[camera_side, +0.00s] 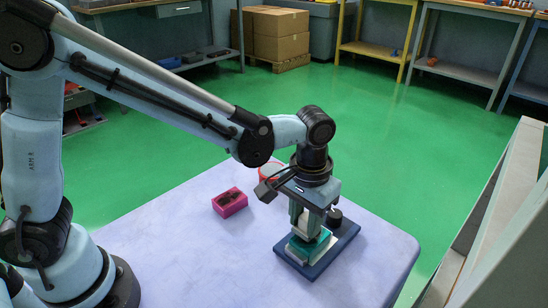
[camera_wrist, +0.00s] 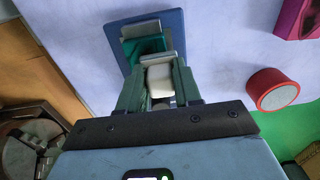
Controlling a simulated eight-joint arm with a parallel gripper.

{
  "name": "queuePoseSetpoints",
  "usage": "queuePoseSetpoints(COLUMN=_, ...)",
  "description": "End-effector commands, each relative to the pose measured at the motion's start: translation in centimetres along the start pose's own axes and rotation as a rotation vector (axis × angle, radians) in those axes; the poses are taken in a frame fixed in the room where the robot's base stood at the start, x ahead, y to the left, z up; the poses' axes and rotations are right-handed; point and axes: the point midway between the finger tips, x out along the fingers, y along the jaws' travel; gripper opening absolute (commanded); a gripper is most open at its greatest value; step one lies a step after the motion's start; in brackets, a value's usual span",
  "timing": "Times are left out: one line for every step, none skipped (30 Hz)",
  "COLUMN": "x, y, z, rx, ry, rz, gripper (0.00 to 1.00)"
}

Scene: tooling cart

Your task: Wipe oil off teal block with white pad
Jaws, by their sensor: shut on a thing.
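The teal block (camera_side: 312,245) sits on a dark blue base plate (camera_side: 347,236), between pale grey pieces like vise jaws. In the wrist view, the teal block (camera_wrist: 150,46) lies just beyond my fingertips, on the same blue plate (camera_wrist: 176,24). My gripper (camera_side: 308,226) points down over the block. In the wrist view, my gripper (camera_wrist: 158,82) is shut on the white pad (camera_wrist: 159,78). The pad is at or just above the block's top; I cannot tell whether they touch. My fingers cover part of the block, and no oil can be made out on it.
A pink box (camera_side: 231,204) with a dark top and a red-rimmed round container (camera_side: 268,171) stand on the pale table (camera_side: 180,245). The table's left and front are clear. A grey panel stands at right.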

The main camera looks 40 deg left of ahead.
Motion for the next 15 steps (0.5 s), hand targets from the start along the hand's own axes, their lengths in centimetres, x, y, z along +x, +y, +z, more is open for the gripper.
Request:
queuePoseSetpoints(x=-0.1, y=-0.6, z=0.0, rx=-0.003, ry=0.000, rz=-0.001, gripper=0.05)
queuePoseSetpoints(x=0.0, y=-0.8, z=0.0, rx=-0.003, ry=0.000, rz=-0.001, gripper=0.05)
queuePoseSetpoints(x=-0.1, y=-0.1, z=0.0, rx=0.002, ry=0.000, rz=-0.001, gripper=0.05)
queuePoseSetpoints(x=-0.1, y=0.2, z=0.0, rx=0.003, ry=0.000, rz=-0.001, gripper=0.05)
queuePoseSetpoints(x=0.0, y=0.5, z=0.0, rx=0.003, ry=0.000, rz=-0.001, gripper=0.05)
queuePoseSetpoints(x=-0.1, y=0.9, z=0.0, rx=0.004, ry=0.000, rz=-0.001, gripper=0.05)
queuePoseSetpoints(x=-0.1, y=1.2, z=0.0, rx=0.003, ry=0.000, rz=-0.001, gripper=0.05)
queuePoseSetpoints(x=0.0, y=1.4, z=0.0, rx=0.003, ry=0.000, rz=-0.001, gripper=0.05)
queuePoseSetpoints(x=-0.1, y=1.8, z=0.0, rx=0.003, ry=0.000, rz=-0.001, gripper=0.05)
queuePoseSetpoints(x=-0.1, y=2.1, z=0.0, rx=0.003, ry=0.000, rz=-0.001, gripper=0.05)
queuePoseSetpoints(x=0.0, y=2.4, z=0.0, rx=0.003, ry=0.000, rz=-0.001, gripper=0.05)
queuePoseSetpoints(x=-0.1, y=2.7, z=0.0, rx=0.003, ry=0.000, rz=-0.001, gripper=0.05)
queuePoseSetpoints(x=-0.1, y=3.0, z=0.0, rx=0.002, ry=0.000, rz=-0.001, gripper=0.05)
queuePoseSetpoints(x=0.0, y=3.3, z=0.0, rx=0.003, ry=0.000, rz=-0.001, gripper=0.05)
queuePoseSetpoints(x=-0.1, y=3.6, z=0.0, rx=0.003, ry=0.000, rz=0.000, gripper=0.05)
